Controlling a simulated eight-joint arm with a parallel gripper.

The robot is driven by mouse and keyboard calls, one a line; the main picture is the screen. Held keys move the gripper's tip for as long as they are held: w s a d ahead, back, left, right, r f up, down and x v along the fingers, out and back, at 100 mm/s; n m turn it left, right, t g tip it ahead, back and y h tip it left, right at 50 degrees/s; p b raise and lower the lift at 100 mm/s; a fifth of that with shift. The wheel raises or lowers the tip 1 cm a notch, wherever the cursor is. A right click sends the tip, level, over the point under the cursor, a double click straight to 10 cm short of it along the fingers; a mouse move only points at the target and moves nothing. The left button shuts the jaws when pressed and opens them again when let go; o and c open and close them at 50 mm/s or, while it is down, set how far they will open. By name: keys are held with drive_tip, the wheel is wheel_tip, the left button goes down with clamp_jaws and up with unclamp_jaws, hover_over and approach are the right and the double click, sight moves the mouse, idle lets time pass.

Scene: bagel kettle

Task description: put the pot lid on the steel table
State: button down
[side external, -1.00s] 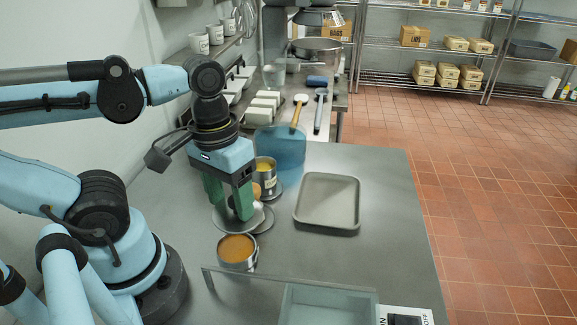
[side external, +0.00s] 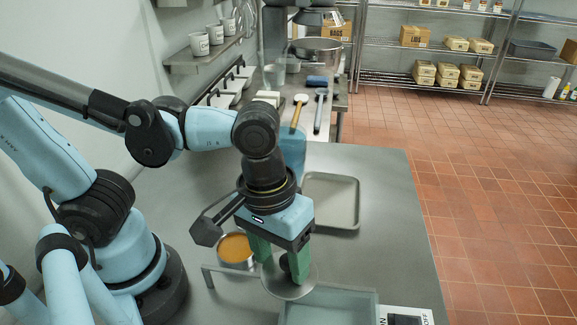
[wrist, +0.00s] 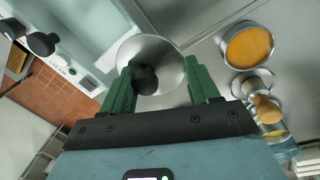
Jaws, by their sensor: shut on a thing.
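The pot lid (side external: 298,287) is a round, shiny steel disc with a black knob. My gripper (side external: 279,266) is shut on the lid by its knob, with the two green fingers on either side.
An open tin with orange contents (side external: 236,249) stands left of my gripper. A pale tray (side external: 332,225) lies behind my wrist. A clear bin (side external: 345,305) and a switch panel (side external: 405,316) are at the front. A wooden-topped item (wrist: 265,108) shows in the wrist view.

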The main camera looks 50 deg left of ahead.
drive_tip(key=w+a+f, duration=0.3)
drive_tip(key=w+a, duration=0.1)
drive_tip(key=w, duration=0.1)
drive_tip(key=w+a+f, duration=0.2)
drive_tip(key=shift+w+f, duration=0.2)
drive_tip(key=shift+f, duration=2.15)
drive_tip(key=shift+f, duration=0.1)
drive_tip(key=shift+c, duration=1.3)
unclamp_jaws()
drive_tip(key=shift+a+r, duration=0.7)
drive_tip(key=shift+r, duration=5.25)
drive_tip(key=w+a+m+t, duration=0.1)
drive_tip(key=a+t, duration=0.2)
drive_tip(key=a, duration=0.1)
drive_tip(key=w+a+r+m+t+y, duration=0.1)
drive_tip(key=a+m+t, duration=0.1)
drive_tip(key=a+t, duration=0.1)
drive_tip(key=shift+w+a+r+m+t, duration=0.3)
drive_tip(key=shift+a+t, duration=0.1)
drive_tip(key=shift+a, duration=0.25)
